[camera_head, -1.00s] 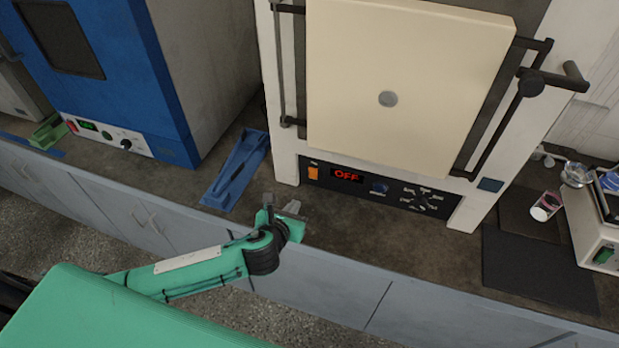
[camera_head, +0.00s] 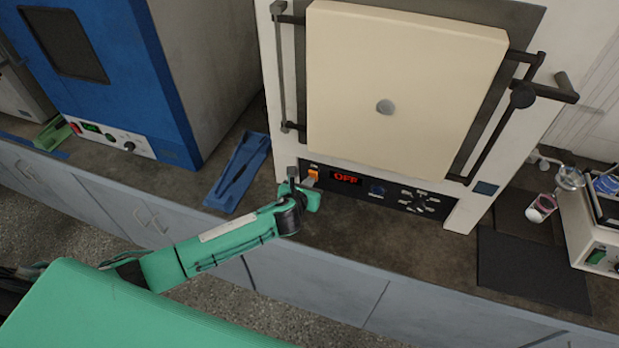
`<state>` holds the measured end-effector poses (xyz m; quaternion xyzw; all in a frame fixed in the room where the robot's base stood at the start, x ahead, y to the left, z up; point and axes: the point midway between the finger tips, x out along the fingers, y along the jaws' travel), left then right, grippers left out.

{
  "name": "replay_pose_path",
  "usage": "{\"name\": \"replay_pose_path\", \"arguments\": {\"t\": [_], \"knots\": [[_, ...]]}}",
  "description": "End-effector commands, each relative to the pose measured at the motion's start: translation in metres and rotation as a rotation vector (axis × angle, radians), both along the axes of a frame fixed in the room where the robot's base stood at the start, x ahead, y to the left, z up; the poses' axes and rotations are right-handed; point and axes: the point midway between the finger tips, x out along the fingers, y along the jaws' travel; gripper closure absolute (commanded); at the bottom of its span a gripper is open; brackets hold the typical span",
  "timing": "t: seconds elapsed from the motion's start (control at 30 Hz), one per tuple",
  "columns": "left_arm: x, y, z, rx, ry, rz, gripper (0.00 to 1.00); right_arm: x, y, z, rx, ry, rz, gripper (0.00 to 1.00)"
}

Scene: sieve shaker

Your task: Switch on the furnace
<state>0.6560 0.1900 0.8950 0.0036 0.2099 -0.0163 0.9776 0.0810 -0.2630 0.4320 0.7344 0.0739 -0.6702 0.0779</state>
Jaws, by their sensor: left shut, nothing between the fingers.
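The furnace (camera_head: 462,208) is a large white unit with a closed cream door (camera_head: 400,60) at the top middle. Its dark lower panel (camera_head: 400,190) carries a red display (camera_head: 346,178) reading OFF, a blue button and several small dark controls. The orange power switch (camera_head: 313,174) is at the panel's left end. My left gripper (camera_head: 302,178) is shut and empty right at the panel's left end, its fingers pointing at the switch and partly overlapping it. I cannot tell whether the fingertips touch the switch. My right gripper is not in view.
A blue oven (camera_head: 100,60) stands at left. A blue tray-like holder (camera_head: 238,172) lies on the counter between oven and furnace. At right are a dark mat (camera_head: 530,270), a small cup (camera_head: 541,208) and a white balance-like device (camera_head: 590,235). The counter before the furnace is clear.

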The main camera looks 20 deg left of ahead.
Motion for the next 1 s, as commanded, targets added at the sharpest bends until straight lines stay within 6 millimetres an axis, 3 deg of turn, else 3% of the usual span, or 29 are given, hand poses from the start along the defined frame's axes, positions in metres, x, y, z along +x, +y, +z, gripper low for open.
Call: {"name": "replay_pose_path", "arguments": {"t": [0.47, 0.63, 0.7, 1.0], "knots": [[0.008, 0.0, 0.003, 0.001, 0.0, -0.001, 1.0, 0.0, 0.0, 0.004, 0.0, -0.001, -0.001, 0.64], [0.016, -0.001, 0.014, 0.002, -0.001, -0.001, 1.0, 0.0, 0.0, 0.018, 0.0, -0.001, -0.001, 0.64], [0.014, -0.001, 0.007, 0.001, 0.0, -0.001, 1.0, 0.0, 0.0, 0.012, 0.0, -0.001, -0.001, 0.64], [0.014, -0.001, 0.011, 0.001, 0.0, -0.001, 1.0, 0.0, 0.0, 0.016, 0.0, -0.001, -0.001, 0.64]]}}
